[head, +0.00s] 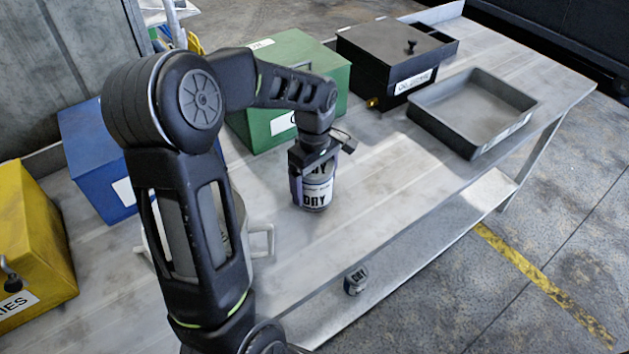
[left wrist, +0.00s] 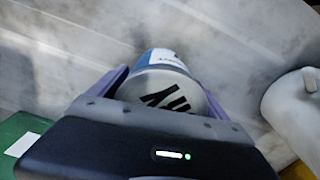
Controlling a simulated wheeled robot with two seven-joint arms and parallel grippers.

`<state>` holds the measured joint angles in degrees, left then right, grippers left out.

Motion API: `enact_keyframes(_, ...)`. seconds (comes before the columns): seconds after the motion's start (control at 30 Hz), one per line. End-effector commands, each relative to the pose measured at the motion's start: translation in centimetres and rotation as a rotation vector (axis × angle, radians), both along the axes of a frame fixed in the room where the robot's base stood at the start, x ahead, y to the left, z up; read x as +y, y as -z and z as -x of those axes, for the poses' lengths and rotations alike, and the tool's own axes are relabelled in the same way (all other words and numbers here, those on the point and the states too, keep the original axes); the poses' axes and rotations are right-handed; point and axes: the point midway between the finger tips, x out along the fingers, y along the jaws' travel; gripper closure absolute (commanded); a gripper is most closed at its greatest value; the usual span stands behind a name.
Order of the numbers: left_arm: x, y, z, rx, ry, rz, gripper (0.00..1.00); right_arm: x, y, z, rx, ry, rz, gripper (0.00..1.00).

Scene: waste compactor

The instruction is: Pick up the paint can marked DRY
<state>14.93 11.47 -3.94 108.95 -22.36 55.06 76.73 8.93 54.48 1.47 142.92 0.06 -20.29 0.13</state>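The paint can marked DRY (head: 316,194) is a small pale can with dark letters, upright at the middle of the bench. My left gripper (head: 315,172) is above it, pointing down, with one purple finger on each side. In the left wrist view the can (left wrist: 163,84) fills the space between the fingers (left wrist: 165,92), which look closed against its sides. Its lower part shows below the fingers; whether its base rests on the bench is not clear. My right gripper is in neither view.
The bench (head: 400,185) holds blue (head: 85,150), green (head: 290,65) and yellow (head: 30,235) boxes, a black box (head: 375,65) and a grey tray (head: 455,140). A pale handled container (head: 262,240) is partly behind my arm.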

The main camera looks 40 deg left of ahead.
Motion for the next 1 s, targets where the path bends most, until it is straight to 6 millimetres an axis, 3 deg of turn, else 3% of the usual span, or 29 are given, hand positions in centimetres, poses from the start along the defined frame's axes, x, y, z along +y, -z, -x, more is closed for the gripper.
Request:
enact_keyframes(0.87, 0.0, 0.0, 0.0, 0.0, 0.0, 0.0, 0.85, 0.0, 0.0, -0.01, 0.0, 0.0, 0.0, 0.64)
enact_keyframes(1.0, 0.0, -0.07, -0.05, -0.002, 0.0, 0.0, 0.87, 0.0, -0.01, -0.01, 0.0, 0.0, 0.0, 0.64)
